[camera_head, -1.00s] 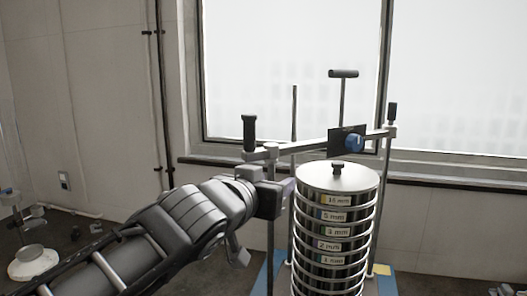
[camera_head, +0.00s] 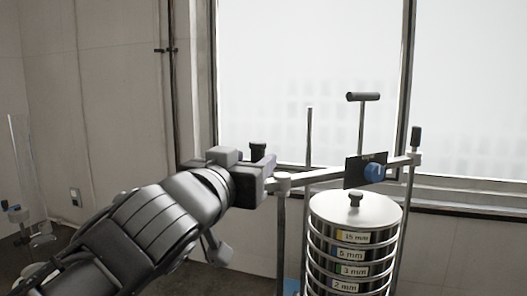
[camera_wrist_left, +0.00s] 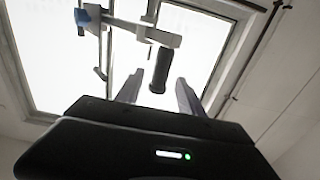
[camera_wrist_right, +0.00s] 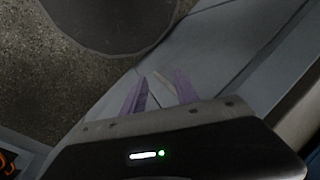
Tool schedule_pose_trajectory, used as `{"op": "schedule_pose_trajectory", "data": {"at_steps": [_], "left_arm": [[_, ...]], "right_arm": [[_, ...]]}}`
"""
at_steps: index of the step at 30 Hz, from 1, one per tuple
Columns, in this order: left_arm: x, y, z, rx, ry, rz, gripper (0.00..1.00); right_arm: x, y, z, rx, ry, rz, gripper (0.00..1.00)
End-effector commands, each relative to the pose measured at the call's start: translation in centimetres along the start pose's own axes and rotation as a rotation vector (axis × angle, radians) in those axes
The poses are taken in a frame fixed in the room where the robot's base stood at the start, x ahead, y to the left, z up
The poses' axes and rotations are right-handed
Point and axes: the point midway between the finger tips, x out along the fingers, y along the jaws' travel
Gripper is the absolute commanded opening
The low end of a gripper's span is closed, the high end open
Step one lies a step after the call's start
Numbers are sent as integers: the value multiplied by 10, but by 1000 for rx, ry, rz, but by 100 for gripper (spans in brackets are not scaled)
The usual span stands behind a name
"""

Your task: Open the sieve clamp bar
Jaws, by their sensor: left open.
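The clamp bar (camera_head: 322,175) is a grey bar that spans above the sieve stack (camera_head: 352,245), with a black plate (camera_head: 353,174) and a blue knob (camera_head: 375,172) on it. A black upright handle (camera_head: 257,151) is at its left end. My left gripper (camera_head: 266,180) is at that end, around handle height, and hides part of the handle. In the left wrist view the open fingers (camera_wrist_left: 160,78) are on either side of the black handle (camera_wrist_left: 158,72); contact cannot be told. My right gripper (camera_wrist_right: 161,77) shows open and empty in its wrist view.
A second black handle (camera_head: 416,137) stands at the bar's right end, and a T-handle (camera_head: 363,97) rises behind the bar. A thin rod (camera_head: 309,135) stands behind the stack. The window (camera_head: 300,70) is behind.

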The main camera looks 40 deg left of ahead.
Motion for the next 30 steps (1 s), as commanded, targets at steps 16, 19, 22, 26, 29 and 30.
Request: {"op": "schedule_pose_trajectory", "data": {"at_steps": [16,19,22,26,29,30], "left_arm": [[64,-1,1,1,-3,-1,45],[65,0,1,1,-2,0,45],[64,0,1,1,-2,0,45],[64,0,1,1,-2,0,36],[64,0,1,0,-2,0,28],[64,0,1,0,-2,0,25]], "right_arm": [[-19,-4,1,3,-7,7,36],[-19,-4,0,3,-7,7,36],[-19,-4,0,4,-7,7,36],[-19,-4,0,4,-7,7,36],[-19,-4,0,4,-7,7,36],[-19,-4,0,4,-7,7,36]]}}
